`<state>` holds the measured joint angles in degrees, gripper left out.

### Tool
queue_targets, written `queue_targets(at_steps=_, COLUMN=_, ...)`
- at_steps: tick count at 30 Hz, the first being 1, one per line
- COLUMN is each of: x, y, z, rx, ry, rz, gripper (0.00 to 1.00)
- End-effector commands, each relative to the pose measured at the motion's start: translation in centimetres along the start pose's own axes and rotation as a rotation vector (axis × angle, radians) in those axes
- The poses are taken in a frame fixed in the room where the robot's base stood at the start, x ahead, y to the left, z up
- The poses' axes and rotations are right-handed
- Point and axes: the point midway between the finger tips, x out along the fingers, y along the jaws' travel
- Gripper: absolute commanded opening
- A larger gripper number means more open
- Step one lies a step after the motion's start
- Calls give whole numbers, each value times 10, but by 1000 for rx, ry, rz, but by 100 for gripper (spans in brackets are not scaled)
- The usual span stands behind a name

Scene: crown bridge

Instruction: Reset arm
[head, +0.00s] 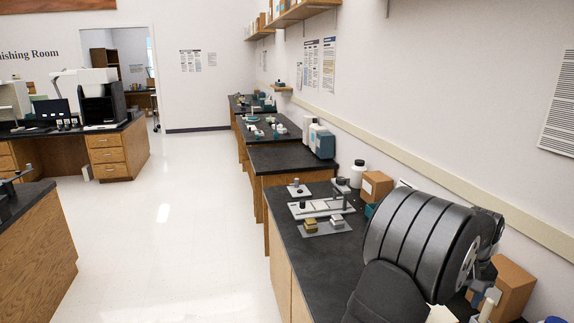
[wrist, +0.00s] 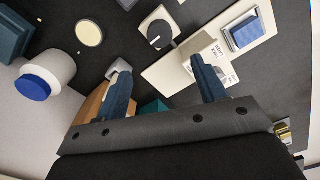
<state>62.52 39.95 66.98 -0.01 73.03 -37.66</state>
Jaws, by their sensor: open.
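My gripper (wrist: 159,65) shows in the wrist view with its two blue-grey fingers wide apart and nothing between them. It hangs above the black bench top, near a white labelled plate (wrist: 180,70) with a blue and silver block (wrist: 243,31) on it. A grey square plate with a round dark knob (wrist: 158,34) lies just beyond the fingertips. In the head view I cannot make out the gripper's fingers; my own dark arm fills the lower right. The white plate (head: 298,208) also shows there on the near bench.
A grey plate (head: 322,232) with a gold block (head: 310,224) lies at the bench's front. A cardboard box (head: 375,187) and a white bottle (head: 357,172) stand along the wall. A blue-capped bottle (wrist: 50,72) is left in the wrist view. The floor aisle (head: 190,200) is clear.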

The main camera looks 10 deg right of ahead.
Motion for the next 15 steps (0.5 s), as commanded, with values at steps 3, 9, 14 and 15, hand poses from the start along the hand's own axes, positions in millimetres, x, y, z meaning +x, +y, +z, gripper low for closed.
queue_targets(at_steps=3, x=-26, y=0, z=0, rx=0, ry=4, rz=3, gripper=64)
queue_targets(at_steps=9, x=-23, y=-1, z=1, rx=0, ry=-4, rz=-3, gripper=64)
queue_targets(at_steps=14, x=9, y=0, z=1, rx=0, ry=-4, rz=-3, gripper=64)
queue_targets(at_steps=15, x=17, y=0, z=0, rx=0, ry=-3, rz=-2, gripper=64)
